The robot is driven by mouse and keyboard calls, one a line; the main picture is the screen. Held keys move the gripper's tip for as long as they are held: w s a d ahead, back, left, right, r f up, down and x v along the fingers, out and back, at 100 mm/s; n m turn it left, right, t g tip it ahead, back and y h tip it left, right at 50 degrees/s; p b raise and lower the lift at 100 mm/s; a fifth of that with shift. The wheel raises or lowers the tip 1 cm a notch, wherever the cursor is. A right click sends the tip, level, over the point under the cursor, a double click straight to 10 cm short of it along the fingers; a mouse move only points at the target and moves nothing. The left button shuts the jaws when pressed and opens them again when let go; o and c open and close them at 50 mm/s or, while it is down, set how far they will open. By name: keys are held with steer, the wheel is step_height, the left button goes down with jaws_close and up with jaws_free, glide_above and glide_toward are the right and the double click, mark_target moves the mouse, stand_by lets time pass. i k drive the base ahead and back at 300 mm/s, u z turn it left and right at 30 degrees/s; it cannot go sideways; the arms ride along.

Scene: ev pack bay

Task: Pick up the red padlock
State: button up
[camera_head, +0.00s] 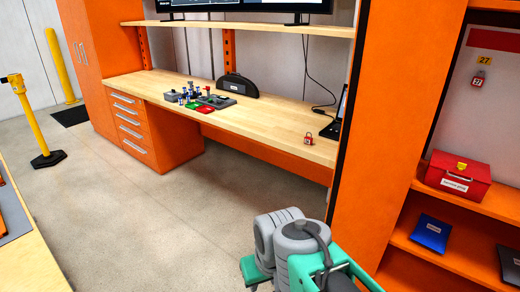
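A small red padlock (308,139) stands on the wooden workbench (270,122) near its front right end, close to the orange cabinet side. A second red padlock (478,79) hangs on the back panel at the far right, under a yellow "27" tag. Part of my grey and green arm shows at the bottom centre, in front of and below the bench. My gripper's fingers are not seen, so I cannot tell what they hold. No part of my arm touches either padlock.
A laptop (336,125) stands behind the bench padlock, with a cable beside it. Small coloured parts (205,100) and a black case (238,85) lie farther left. A red box (457,178) sits on the right shelf. A yellow post (33,122) stands left; the middle floor is clear.

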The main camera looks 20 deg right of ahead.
mark_target(308, 141)
steer(key=u, duration=0.75)
steer(key=i, duration=1.75)
steer(key=z, duration=0.9)
steer(key=i, duration=0.8)
steer(key=z, duration=1.15)
steer(key=i, duration=0.7)
steer(key=z, duration=0.1)
